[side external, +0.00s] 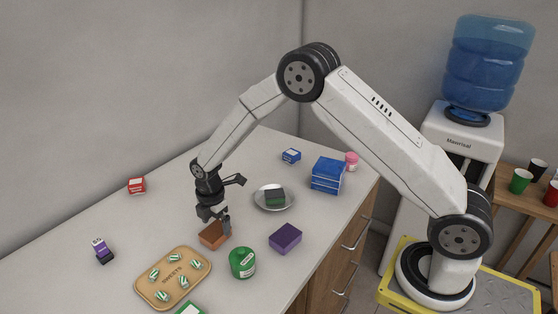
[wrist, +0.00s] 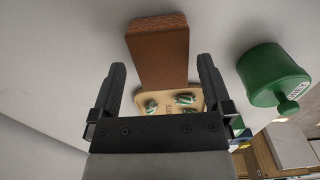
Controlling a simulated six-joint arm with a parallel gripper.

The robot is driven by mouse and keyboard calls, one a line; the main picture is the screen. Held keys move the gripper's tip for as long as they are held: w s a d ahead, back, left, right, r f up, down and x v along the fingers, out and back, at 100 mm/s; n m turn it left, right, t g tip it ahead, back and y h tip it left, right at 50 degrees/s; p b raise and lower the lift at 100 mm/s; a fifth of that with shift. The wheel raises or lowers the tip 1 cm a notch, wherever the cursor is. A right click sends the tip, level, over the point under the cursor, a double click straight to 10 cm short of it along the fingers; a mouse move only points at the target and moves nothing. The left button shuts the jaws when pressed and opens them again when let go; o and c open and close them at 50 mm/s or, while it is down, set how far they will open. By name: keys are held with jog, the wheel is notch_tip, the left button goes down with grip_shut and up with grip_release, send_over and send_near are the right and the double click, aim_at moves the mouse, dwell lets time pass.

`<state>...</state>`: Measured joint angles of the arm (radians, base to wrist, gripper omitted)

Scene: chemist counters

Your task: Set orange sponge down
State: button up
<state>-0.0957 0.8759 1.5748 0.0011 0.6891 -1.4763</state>
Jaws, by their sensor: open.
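The orange sponge (side external: 213,236) is a brownish-orange block on the white counter, just under my gripper (side external: 221,218) in the side external view. In the wrist view the sponge (wrist: 158,52) lies ahead of and between the two fingers. My gripper (wrist: 160,88) is open, and a gap shows between each finger and the sponge's sides. Part of the sponge is hidden behind the gripper in the side external view.
A green jar (side external: 242,263) stands close to the right of the sponge. A tan sweets tray (side external: 143,290) lies in front. A purple block (side external: 286,239), a metal dish (side external: 262,203) with a dark sponge, and blue boxes (side external: 327,175) are farther right. The left counter is mostly clear.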

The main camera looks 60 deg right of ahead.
aim_at(221, 230)
notch_tip(221, 230, up, 10)
jog(key=shift+f, duration=0.2)
dwell(0.8)
jog(key=s+d+r+m+t, duration=0.1)
jog(key=s+d+m, duration=0.1)
jog(key=s+m, duration=0.7)
jog(key=s+d+r+m+t, duration=0.1)
jog(key=s+d+m, duration=0.1)
jog(key=s+m, duration=0.7)
jog(key=s, duration=0.4)
jog(key=shift+d+t, duration=0.3)
jog(key=shift+d, duration=0.1)
